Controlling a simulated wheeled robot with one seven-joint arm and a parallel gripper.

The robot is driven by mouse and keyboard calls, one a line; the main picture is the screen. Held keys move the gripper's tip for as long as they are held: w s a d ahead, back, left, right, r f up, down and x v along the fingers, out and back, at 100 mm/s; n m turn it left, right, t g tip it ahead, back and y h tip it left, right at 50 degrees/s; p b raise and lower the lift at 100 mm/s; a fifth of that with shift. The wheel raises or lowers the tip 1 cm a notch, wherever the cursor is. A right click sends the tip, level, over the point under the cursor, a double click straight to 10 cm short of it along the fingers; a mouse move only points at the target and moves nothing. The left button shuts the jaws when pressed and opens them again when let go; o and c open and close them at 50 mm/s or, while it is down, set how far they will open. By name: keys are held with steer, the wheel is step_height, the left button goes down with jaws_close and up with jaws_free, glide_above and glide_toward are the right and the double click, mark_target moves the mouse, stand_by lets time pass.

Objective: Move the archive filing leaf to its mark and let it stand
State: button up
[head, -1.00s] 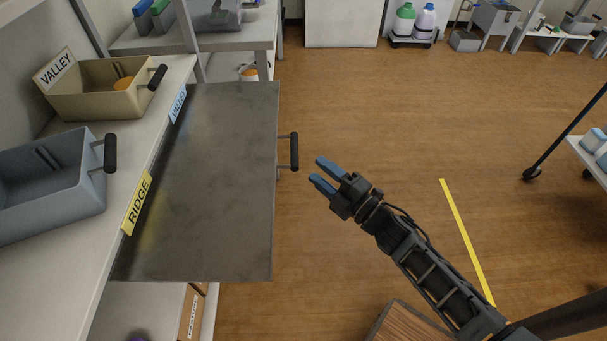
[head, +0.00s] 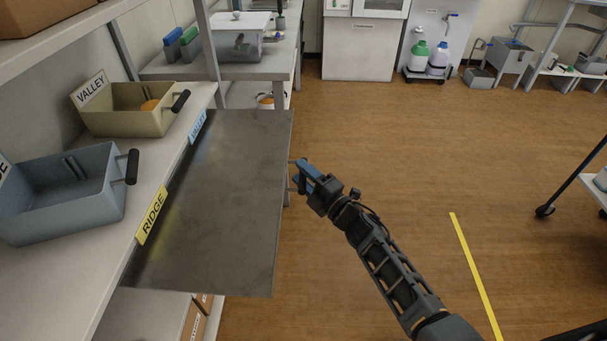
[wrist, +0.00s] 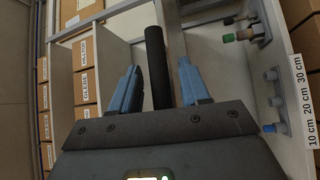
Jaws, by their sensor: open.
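The filing leaf (head: 215,205) is a wide, flat grey metal panel beside the shelf on the left of the head view, with its handle on the right edge. My gripper (head: 303,176) is at that edge. The black bar handle (wrist: 155,60) stands between my two blue fingers in the wrist view. My gripper (wrist: 159,72) is open, with a gap on both sides of the handle. In the head view my fingers hide most of the handle. I cannot make out which mark belongs to the leaf.
A 10–30 cm scale (wrist: 305,100) is at the right of the wrist view. A blue-grey RIDGE bin (head: 65,205) and a tan VALLEY bin (head: 125,118) stand on the shelf. Labelled boxes (wrist: 85,85) fill the lower shelves. The wooden floor (head: 390,150) to the right is clear.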

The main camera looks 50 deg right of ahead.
jaws_close()
stand_by(0.5)
